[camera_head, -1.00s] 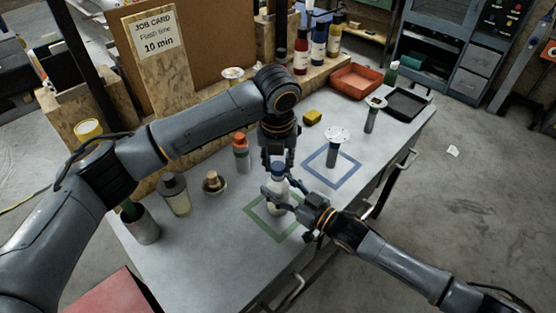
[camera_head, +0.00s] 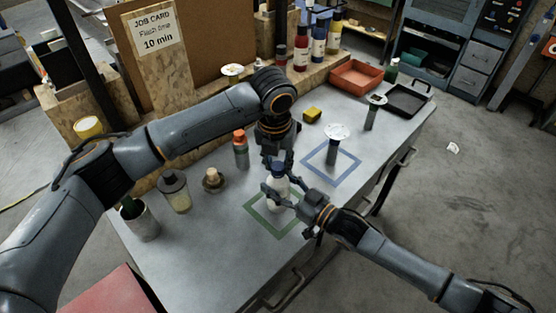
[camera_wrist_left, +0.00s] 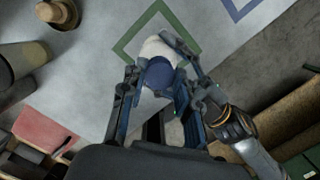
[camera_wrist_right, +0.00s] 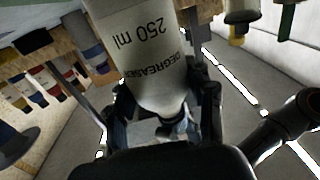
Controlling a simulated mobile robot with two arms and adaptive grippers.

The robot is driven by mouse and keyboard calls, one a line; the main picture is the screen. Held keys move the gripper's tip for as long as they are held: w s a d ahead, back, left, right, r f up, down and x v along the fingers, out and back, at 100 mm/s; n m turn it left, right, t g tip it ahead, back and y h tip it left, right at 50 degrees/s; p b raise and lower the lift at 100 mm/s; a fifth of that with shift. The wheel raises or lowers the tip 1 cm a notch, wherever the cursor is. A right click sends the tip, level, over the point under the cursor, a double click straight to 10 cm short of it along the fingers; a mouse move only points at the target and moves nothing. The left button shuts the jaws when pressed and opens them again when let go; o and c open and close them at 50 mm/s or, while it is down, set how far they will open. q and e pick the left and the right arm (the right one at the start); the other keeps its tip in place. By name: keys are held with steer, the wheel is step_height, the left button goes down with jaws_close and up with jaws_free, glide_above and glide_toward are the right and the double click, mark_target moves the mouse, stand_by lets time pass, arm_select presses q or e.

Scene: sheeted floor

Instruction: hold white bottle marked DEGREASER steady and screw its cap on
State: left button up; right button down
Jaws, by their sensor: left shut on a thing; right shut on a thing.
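The white bottle marked DEGREASER (camera_head: 280,188) stands upright within the green square outline on the bench. Its label, with 250 ml, shows upside down in the right wrist view (camera_wrist_right: 150,62). A blue cap (camera_head: 278,168) sits at the bottle's top; it also shows from above in the left wrist view (camera_wrist_left: 158,73). Whether its thread is fully seated I cannot tell. My left gripper (camera_head: 278,162) points down from above, shut on the blue cap. My right gripper (camera_head: 279,195) comes from the right and is shut on the bottle's body.
An orange-capped bottle (camera_head: 241,150), a brown-topped jar (camera_head: 213,181) and a dark-lidded bottle (camera_head: 174,192) stand left of the grippers. The bench's front edge is close.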

arm_select(q)
steer(key=m, duration=0.4)
steer(key=shift+a+h, duration=0.1)
steer(key=shift+h, duration=0.2)
steer(key=m, duration=0.3)
steer(key=shift+m+g, duration=0.3)
steer(key=shift+g, duration=0.1)
steer(key=o, duration=0.7)
steer(key=shift+r, duration=2.3)
steer(key=shift+c, duration=0.4)
